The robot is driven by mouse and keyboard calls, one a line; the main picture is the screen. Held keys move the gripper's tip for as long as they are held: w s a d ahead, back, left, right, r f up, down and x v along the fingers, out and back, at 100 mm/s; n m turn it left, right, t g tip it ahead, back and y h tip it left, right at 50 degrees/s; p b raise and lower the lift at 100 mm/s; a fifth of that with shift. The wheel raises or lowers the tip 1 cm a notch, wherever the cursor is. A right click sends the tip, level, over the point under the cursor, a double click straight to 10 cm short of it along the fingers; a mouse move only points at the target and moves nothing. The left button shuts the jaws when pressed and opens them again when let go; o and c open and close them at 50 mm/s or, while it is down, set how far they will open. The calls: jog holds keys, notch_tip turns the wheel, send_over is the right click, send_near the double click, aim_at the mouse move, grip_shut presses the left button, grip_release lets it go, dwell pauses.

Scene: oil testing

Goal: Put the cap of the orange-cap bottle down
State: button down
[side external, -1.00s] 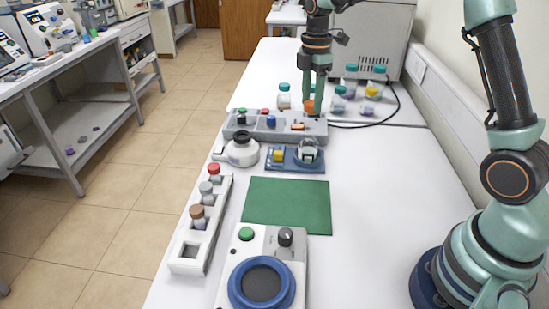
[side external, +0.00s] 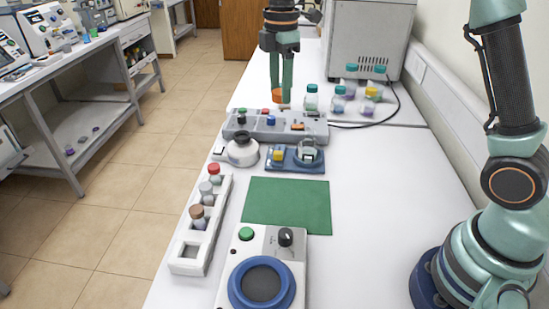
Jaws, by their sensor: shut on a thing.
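My gripper (side external: 280,94) is at the far end of the white bench, pointing straight down. It is shut on an orange cap (side external: 278,96), which shows between the fingertips. The cap is behind the grey tray (side external: 232,128), and I cannot tell whether it touches the bench. The open orange-cap bottle cannot be made out for certain. A clear bottle with a teal cap (side external: 311,96) stands just right of my gripper.
More capped bottles (side external: 339,98) stand at the back right near a grey cabinet (side external: 368,40). The bench right of the mat is clear.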

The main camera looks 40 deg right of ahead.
send_over(269, 189)
notch_tip(269, 189, down, 3)
notch_tip(269, 189, down, 15)
jog(key=shift+f, duration=0.1)
jog(key=shift+a+f, duration=0.1)
jog(key=shift+f, duration=2.25)
jog(key=shift+f, duration=0.1)
jog(key=shift+c, duration=1.7)
grip_release()
